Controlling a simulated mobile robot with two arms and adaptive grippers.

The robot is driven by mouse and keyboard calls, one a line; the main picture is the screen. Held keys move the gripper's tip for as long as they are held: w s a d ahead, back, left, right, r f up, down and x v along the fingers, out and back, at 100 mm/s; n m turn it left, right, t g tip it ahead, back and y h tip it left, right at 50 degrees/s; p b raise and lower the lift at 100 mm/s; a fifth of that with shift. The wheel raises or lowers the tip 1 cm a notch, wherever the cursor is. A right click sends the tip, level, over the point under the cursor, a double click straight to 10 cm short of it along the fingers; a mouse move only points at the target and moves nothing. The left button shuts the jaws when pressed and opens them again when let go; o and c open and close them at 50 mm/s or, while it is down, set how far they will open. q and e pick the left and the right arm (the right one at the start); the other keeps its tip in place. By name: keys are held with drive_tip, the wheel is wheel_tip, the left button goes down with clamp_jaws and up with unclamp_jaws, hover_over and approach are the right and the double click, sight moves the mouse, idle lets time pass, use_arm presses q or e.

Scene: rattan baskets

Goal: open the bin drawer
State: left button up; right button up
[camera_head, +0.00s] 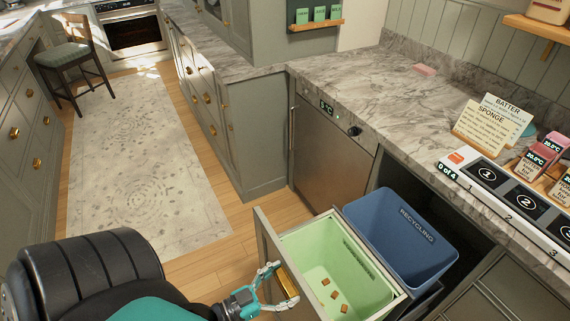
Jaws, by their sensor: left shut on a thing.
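The bin drawer (264,237) is pulled well out from under the counter, and its grey front panel faces left. Inside it are a green bin (305,257) with several small brown pieces on its floor and a blue bin (390,228) marked RECYCLING. The blue bin sits on the cabinet side. A gold handle (287,282) is on the drawer's front panel. My left gripper (279,287) is shut on this handle, with its fingers around it. My right gripper is not in view.
The marble counter (400,125) above holds a numbered panel (503,190), recipe cards (487,127) and a pink sponge (425,70). Wooden floor and a patterned rug (142,170) lie clear to the left; a chair (68,62) stands farther back.

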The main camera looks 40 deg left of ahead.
use_arm(q)
drive_tip(key=o, duration=1.6)
drive_tip(key=shift+s, duration=0.1)
drive_tip(key=v, duration=1.2)
